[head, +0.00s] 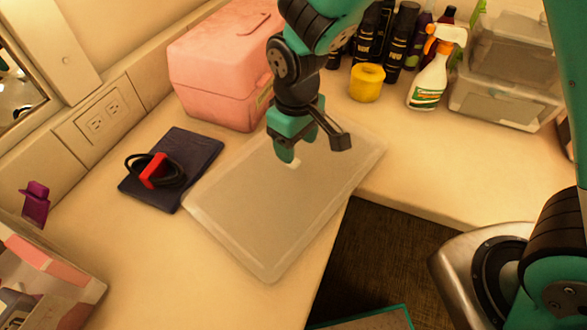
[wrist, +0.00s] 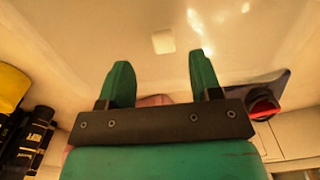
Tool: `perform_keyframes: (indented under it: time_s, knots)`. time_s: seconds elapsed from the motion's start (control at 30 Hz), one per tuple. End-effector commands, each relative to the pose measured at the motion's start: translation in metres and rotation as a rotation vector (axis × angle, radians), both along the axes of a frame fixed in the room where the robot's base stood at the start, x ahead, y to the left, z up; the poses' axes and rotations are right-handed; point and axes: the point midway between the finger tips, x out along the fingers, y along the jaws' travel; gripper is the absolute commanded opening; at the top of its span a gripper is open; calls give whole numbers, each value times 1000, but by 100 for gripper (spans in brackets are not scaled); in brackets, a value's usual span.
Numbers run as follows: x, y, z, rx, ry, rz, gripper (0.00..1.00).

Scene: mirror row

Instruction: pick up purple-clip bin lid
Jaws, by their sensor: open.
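The bin lid (head: 265,215) is a flat, translucent, rounded rectangle lying on the counter, with a small pale patch near its far part. In the wrist view the pale patch (wrist: 163,41) shows beyond my fingertips on a glossy surface. A purple clip (head: 35,203) stands up at the rim of a clear bin (head: 85,290) at the lower left, apart from the lid. My gripper (head: 287,154) is over the far part of the lid, pointing down. In the wrist view its two green fingers (wrist: 160,70) are apart with nothing between them. Contact with the lid cannot be told.
A pink case (head: 220,75) stands behind the lid. A dark pad (head: 190,150) with a black cable and red band (head: 155,172) lies left. A yellow roll (head: 366,82), spray bottle (head: 430,80), dark bottles and stacked clear bins (head: 505,95) stand behind right. The counter edge drops away right.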

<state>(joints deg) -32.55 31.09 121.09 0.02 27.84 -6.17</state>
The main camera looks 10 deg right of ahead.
Motion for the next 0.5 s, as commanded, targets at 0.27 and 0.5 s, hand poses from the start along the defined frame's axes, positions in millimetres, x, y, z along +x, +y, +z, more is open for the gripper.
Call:
perform_keyframes:
  time_s: [0.27,0.5]
  knots:
    - [0,6,-34,-2,5,1,58]
    - [1,7,-54,-1,1,0,58]
